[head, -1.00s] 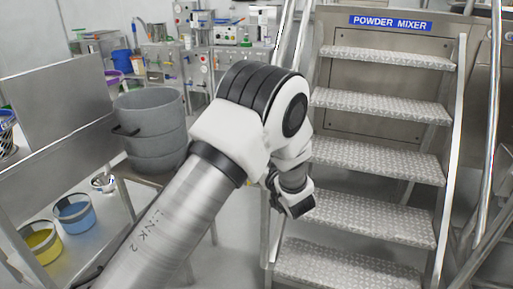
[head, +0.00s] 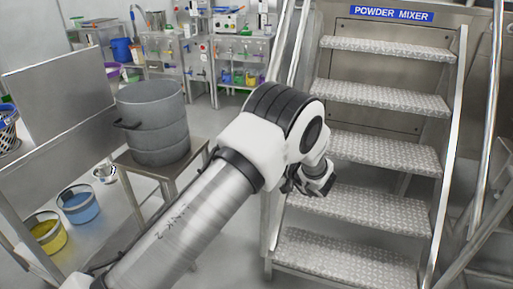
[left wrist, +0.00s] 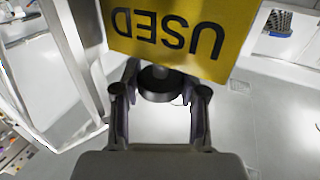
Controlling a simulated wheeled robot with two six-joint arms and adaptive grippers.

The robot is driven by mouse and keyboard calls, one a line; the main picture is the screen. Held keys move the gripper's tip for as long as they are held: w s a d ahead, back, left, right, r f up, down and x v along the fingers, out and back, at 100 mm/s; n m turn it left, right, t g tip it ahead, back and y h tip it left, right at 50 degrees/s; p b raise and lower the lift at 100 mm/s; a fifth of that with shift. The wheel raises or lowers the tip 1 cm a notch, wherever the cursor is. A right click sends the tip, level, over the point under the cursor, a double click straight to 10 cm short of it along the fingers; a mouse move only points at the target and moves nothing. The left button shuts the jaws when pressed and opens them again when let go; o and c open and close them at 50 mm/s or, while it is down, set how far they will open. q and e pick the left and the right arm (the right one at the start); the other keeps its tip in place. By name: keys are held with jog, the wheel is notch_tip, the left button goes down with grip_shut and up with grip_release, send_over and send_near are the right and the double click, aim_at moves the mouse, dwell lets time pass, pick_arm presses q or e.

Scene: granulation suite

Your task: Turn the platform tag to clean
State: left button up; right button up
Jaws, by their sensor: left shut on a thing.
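The yellow platform tag (left wrist: 182,30) fills the top of the left wrist view, with the word USED upside down in the picture. My left gripper (left wrist: 160,92) is just below it there, its two fingers either side of a dark round piece (left wrist: 158,86) at the tag's lower edge. It is shut on the tag at this piece; the exact contact is hard to see. In the head view my left gripper (head: 316,180) is beside the left rail of the steps, and the tag cannot be made out. My right gripper is not in view.
Metal steps (head: 375,145) with rails rise under a blue POWDER MIXER sign (head: 392,13). At left, grey stacked pots (head: 152,122) stand on a small table (head: 190,160). A blue bucket (head: 78,205) and a yellow bucket (head: 46,232) sit lower left.

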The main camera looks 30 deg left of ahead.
pick_arm(q)
jog(key=shift+r, duration=0.1)
jog(key=o, duration=1.2)
jog(key=shift+a, duration=0.1)
jog(key=shift+c, duration=0.2)
jog(key=s+d, duration=0.1)
jog(key=d, duration=1.1)
jog(key=shift+s, duration=0.4)
jog(key=shift+a, duration=0.15)
